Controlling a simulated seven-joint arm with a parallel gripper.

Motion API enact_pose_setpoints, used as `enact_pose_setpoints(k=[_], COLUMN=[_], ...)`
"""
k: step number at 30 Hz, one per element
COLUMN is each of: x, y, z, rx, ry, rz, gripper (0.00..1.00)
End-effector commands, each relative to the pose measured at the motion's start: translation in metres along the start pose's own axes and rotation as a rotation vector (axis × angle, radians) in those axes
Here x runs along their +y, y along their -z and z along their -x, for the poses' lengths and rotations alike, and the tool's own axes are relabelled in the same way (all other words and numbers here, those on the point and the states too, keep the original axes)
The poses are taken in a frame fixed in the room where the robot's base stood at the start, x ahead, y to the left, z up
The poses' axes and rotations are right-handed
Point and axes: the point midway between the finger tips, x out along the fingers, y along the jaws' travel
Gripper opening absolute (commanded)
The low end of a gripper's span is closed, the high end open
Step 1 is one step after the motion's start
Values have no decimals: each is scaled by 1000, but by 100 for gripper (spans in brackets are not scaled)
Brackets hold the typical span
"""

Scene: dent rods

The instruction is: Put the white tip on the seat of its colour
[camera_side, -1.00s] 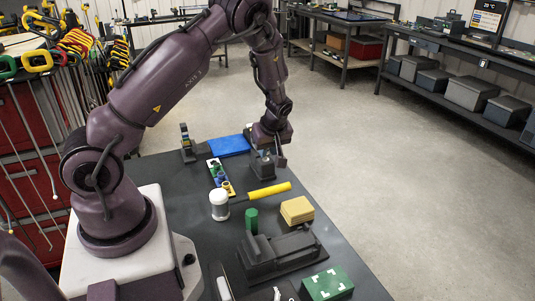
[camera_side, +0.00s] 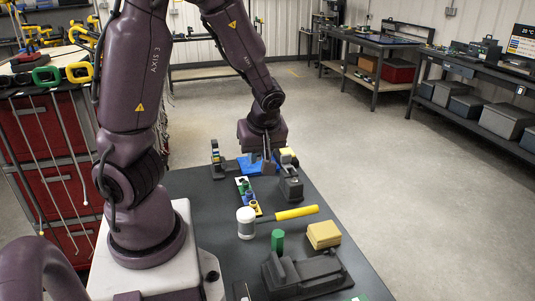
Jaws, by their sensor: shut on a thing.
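A dark block (camera_side: 291,188) stands just right of and nearer than the gripper. A narrow strip (camera_side: 248,192) with small green, blue and yellow pieces lies left of the block. I cannot pick out the white tip or its seat for certain.
A white-headed mallet (camera_side: 246,224) with a yellow handle lies nearer. A green cylinder (camera_side: 277,240), a yellow block (camera_side: 323,235) and a dark fixture (camera_side: 306,274) stand in front. A small upright stand (camera_side: 215,152) is at the far left, and a yellow-and-white item (camera_side: 288,156) is behind the dark block.

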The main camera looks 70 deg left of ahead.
Motion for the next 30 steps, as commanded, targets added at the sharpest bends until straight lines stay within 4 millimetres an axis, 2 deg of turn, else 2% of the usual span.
enact_pose_setpoints(k=[6,14,17,22,24,27,30], x=[-23,-34,-37,-40,-36,-23,-3], y=[33,73,87,107,111,112,111], z=[-22,-60,-81,-132,-152,-171,-175], rx=[2,1,0,-3,-3,-2,-1], ry=[55,110,130,166,171,170,156], rz=[125,257,304,383,401,406,384], gripper=[1,1,1,1,1,1,1])
